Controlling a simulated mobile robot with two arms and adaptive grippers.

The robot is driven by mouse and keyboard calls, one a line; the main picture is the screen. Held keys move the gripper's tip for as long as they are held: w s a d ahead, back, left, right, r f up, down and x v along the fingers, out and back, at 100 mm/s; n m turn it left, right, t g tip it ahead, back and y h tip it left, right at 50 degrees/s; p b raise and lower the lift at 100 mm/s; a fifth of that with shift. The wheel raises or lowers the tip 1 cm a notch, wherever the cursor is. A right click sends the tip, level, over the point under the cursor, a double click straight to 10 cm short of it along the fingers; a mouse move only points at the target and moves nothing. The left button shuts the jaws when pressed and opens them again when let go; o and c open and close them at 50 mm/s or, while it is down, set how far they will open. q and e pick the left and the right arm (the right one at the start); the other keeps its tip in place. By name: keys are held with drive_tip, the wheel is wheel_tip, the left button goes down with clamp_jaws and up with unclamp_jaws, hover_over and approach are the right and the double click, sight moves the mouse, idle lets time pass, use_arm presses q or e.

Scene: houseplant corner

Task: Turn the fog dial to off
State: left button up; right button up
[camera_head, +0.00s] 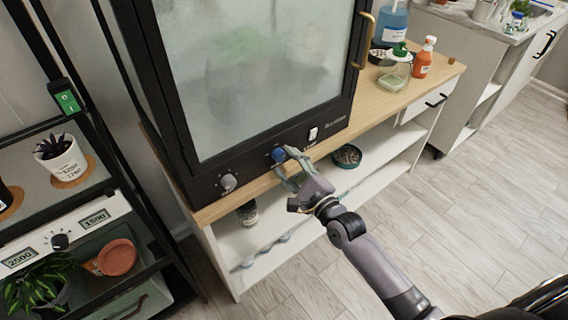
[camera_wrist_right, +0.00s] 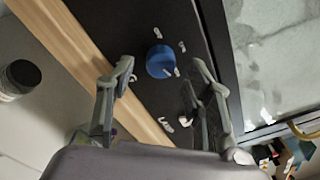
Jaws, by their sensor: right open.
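A dark-framed cabinet (camera_head: 262,138) with a fogged glass door stands on a wooden-topped bench. Its lower front panel carries a blue dial (camera_head: 278,155), a grey dial (camera_head: 228,182) and a white switch (camera_head: 313,133). The dial labels are too small to read. My right gripper (camera_head: 284,164) is open in front of the blue dial. In the right wrist view, the blue dial (camera_wrist_right: 160,61) lies between the two spread fingertips (camera_wrist_right: 164,68), with gaps on both sides and white marks around it. My left gripper is not in view.
A gold door handle (camera_head: 364,40), a glass jar (camera_head: 393,74) and an orange bottle (camera_head: 424,58) are at the cabinet's right. A green bowl (camera_head: 347,157) sits on the shelf below. A black rack with plants stands left. Floor at right is clear.

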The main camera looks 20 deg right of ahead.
drive_tip(key=shift+x, duration=1)
clamp_jaws()
